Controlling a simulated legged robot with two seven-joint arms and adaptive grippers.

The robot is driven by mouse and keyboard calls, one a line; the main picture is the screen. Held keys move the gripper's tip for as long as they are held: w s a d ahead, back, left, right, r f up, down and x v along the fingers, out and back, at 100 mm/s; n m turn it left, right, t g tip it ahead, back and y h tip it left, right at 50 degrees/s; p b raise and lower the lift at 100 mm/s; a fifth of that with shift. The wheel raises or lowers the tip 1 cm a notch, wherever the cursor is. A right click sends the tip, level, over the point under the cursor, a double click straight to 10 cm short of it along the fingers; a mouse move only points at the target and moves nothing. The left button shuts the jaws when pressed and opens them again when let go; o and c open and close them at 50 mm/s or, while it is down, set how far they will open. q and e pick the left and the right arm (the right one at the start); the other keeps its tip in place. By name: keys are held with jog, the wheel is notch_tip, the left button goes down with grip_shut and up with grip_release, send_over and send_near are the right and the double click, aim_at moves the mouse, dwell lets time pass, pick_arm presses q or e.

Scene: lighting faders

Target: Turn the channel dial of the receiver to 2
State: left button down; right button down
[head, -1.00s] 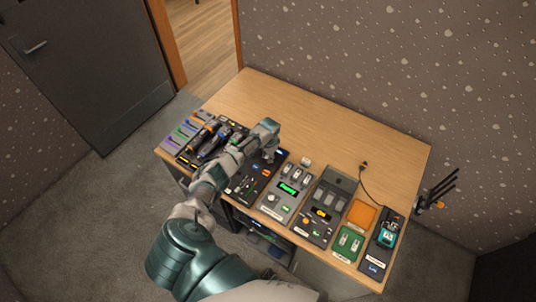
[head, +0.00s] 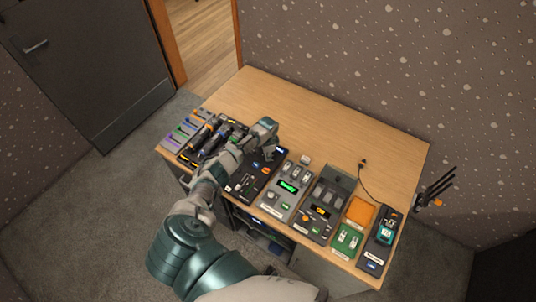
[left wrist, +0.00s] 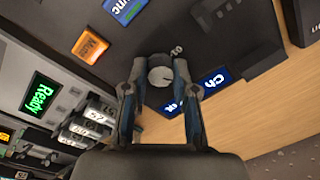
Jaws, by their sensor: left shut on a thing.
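The receiver (head: 251,181) is a dark panel on the desk, partly covered by my left arm in the head view. In the left wrist view its channel dial (left wrist: 160,74) is a round grey knob with a pale face. A small "10" is printed beside it; other numbers are hidden or too small to read. A blue "Ch" label (left wrist: 213,80) lies to its right. My left gripper (left wrist: 157,72) is shut on the dial, one finger on each side. In the head view the left gripper (head: 276,154) is over the receiver's far end. My right gripper is not in view.
An orange "Mute" button (left wrist: 90,46) and a blue "Sync" button (left wrist: 124,8) are near the dial. A grey unit with a green "Ready" screen (head: 289,187) stands to the right, with more panels beyond. The desk's back part (head: 330,125) is clear.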

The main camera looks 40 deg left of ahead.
pick_arm(q)
jog(key=shift+a, duration=0.2)
jog(key=c, duration=0.9)
grip_release()
jog(key=shift+s, duration=0.1)
jog(key=r, duration=1.1)
jog(key=shift+s+d+r, duration=0.15)
jog(key=shift+d+r, duration=0.05)
jog(key=shift+r, duration=0.2)
